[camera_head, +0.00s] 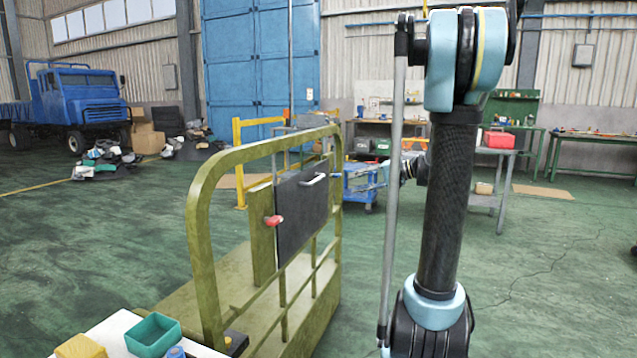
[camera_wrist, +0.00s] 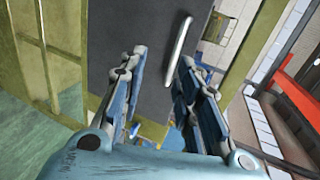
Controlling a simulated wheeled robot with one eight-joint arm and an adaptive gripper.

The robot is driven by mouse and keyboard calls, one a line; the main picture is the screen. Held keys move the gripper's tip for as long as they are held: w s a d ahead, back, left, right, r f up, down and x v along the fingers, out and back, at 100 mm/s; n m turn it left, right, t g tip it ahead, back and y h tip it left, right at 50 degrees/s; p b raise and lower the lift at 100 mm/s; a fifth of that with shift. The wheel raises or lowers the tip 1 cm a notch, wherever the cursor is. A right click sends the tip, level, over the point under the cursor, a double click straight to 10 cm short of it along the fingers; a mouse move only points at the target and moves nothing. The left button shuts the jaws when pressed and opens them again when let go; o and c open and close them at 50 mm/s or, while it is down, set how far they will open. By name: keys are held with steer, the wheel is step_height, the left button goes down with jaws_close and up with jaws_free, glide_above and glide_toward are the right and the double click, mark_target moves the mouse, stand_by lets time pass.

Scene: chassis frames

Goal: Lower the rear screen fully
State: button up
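The rear screen is a dark grey panel (camera_head: 303,210) on an olive-green tubular frame (camera_head: 200,200), with a pale bar handle (camera_head: 314,180) near its top. In the wrist view the panel (camera_wrist: 125,25) fills the upper middle, and its handle (camera_wrist: 180,45) slants just beyond my fingers, nearer the right one. My gripper (camera_wrist: 162,58) is open and empty; I cannot tell whether a finger touches the handle. In the head view my gripper (camera_head: 406,168) is right of the panel, partly hidden behind my arm. A red knob (camera_head: 273,221) sits at the panel's left edge.
A white-topped surface (camera_head: 110,335) with a green bin (camera_head: 153,335) and a yellow block (camera_head: 80,347) is at front left. A blue cart (camera_head: 362,185) and a grey table (camera_head: 490,175) stand behind. Green floor is open left and right.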

mark_target(319, 179)
steer(key=w+d+r+y, duration=0.1)
steer(key=w+r, duration=0.1)
steer(key=w, duration=0.2)
steer(key=shift+t, duration=0.4)
steer(key=x, duration=1.6)
steer(key=shift+a+f, duration=0.2)
steer(key=shift+a, duration=0.2)
jaws_close()
